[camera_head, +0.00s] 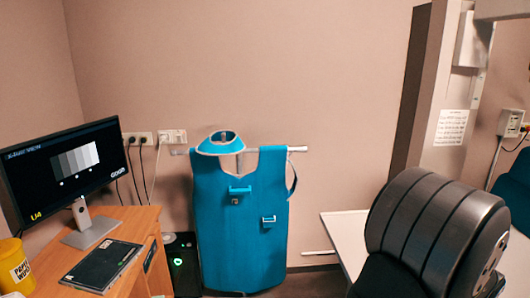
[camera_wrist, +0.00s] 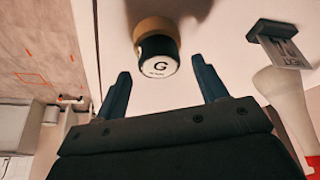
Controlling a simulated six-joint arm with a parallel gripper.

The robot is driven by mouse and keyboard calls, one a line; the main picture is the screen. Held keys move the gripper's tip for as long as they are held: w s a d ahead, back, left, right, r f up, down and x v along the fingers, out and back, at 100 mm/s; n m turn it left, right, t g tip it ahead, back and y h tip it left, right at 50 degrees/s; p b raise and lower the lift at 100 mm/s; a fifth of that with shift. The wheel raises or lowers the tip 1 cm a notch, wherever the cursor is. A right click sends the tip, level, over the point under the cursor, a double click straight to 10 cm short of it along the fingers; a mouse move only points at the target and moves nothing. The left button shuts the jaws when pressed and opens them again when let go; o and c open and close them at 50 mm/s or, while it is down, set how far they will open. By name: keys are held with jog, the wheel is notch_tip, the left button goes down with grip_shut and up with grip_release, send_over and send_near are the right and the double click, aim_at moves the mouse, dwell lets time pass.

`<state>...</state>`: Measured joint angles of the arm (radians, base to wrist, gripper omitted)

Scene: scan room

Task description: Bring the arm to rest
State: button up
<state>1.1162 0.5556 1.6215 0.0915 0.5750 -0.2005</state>
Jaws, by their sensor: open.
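My gripper (camera_wrist: 161,66) shows in the wrist view, its two dark blue fingers spread wide apart. It is open, with nothing held between the fingers. A small jar (camera_wrist: 159,68) with a black band, a tan base and a white face marked "G" lies ahead of the gap between the fingertips, on or against a pale surface (camera_wrist: 215,35); whether it touches a finger is unclear. The gripper does not show in the head view. There, a large dark grey ribbed body at the right hides part of a white table (camera_head: 342,228).
In the wrist view, a dark holder with a card (camera_wrist: 280,45) and a white tapered object (camera_wrist: 285,100) are at the right.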

jog(key=v, duration=1.1)
jog(key=x, duration=1.1)
jog(key=shift+a+f, duration=0.1)
jog(key=shift+f, duration=0.3)
notch_tip(320, 180, up, 4)
jog(key=shift+f, duration=0.15)
jog(key=s+r, duration=0.7)
jog(key=s, duration=0.4)
jog(key=w+d+f+m+g, duration=0.1)
jog(key=w+d, duration=0.1)
jog(key=d, duration=0.4)
jog(key=w+d+f+m, duration=0.2)
jog(key=d, duration=0.5)
jog(key=shift+w+d+f, duration=0.15)
jog(key=shift+w+f, duration=0.8)
jog(key=shift+w, duration=0.65)
jog(key=shift+w+d+f, duration=0.2)
jog(key=shift+w+f, duration=0.75)
jog(key=shift+w, duration=0.65)
jog(key=shift+w+d+f, duration=0.15)
jog(key=shift+w+f, duration=0.8)
jog(key=shift+w, duration=0.65)
